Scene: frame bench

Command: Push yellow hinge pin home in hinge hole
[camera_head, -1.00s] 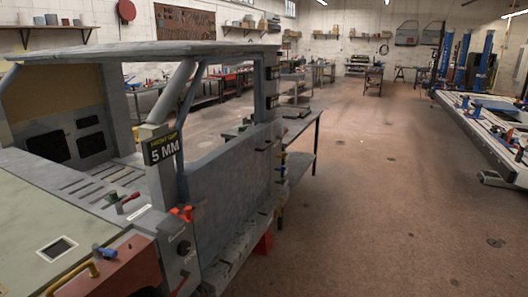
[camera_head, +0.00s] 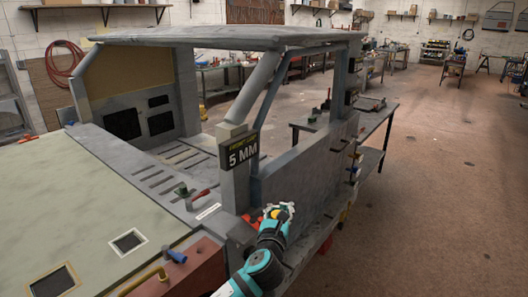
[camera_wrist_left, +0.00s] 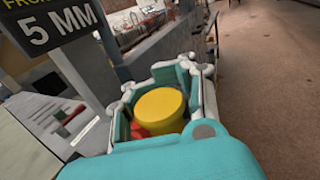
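The yellow hinge pin (camera_wrist_left: 160,110) shows as a round yellow head between the teal finger pads of my left gripper (camera_wrist_left: 158,98) in the left wrist view. The pads sit around it on both sides and appear closed on it. In the head view my left gripper (camera_head: 277,212) is beside the grey cab frame's door sill, below the 5 MM sign, with a spot of yellow between its fingers. A red part (camera_wrist_left: 138,132) shows just left of the pin head. The hinge hole and the pin's shank are hidden. My right gripper is not in view.
The grey cab frame (camera_head: 310,165) stands close to my left arm, with its post and 5 MM sign (camera_head: 241,150) just left. A blue-handled piece (camera_head: 176,256) and yellow handle (camera_head: 143,281) are at the lower left. Open floor (camera_head: 450,200) lies right.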

